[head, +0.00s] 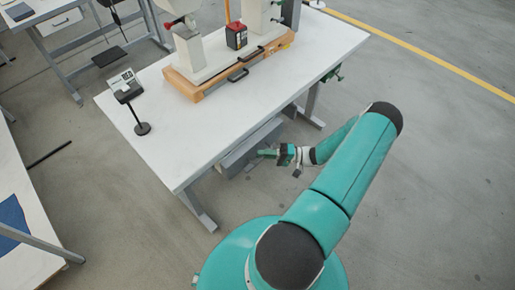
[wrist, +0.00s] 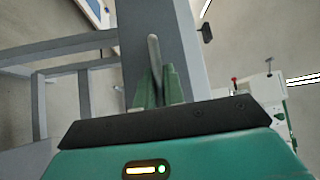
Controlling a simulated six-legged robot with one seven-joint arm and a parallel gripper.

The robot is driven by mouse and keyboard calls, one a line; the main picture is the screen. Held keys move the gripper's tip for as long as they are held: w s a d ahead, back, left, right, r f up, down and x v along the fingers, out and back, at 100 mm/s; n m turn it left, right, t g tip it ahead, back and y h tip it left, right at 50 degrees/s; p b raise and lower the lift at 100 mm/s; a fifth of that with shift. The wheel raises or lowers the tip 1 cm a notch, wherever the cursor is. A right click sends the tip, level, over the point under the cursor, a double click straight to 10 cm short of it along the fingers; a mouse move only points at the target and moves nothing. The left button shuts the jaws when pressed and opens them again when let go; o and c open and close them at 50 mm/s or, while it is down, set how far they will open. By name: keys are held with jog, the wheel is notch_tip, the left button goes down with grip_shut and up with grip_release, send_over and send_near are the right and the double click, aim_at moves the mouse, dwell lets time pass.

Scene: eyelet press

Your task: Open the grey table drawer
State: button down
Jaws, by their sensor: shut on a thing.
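The grey drawer (head: 240,156) hangs under the front edge of the white table in the head view. I cannot tell whether it is pulled out at all. My gripper (head: 266,153) is at the drawer's front, with the arm reaching in from the right. In the wrist view the grey drawer front (wrist: 182,50) runs upright through the middle. A light grey bar handle (wrist: 153,50) stands before it. The green fingers of my gripper (wrist: 158,85) are shut on the lower part of this handle. The drawer's inside is hidden.
The white table (head: 290,75) carries an orange-based press (head: 200,90) and a small display on a stand (head: 142,128). Grey table legs (head: 198,210) stand beside and behind the drawer. The floor (head: 440,150) on the right is clear.

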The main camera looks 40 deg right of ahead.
jog(key=s, duration=1.4)
jog(key=shift+d, duration=0.2)
jog(key=c, duration=1.8)
grip_release()
jog(key=shift+o, duration=0.2)
jog(key=v, duration=1.4)
jog(key=shift+r, duration=0.2)
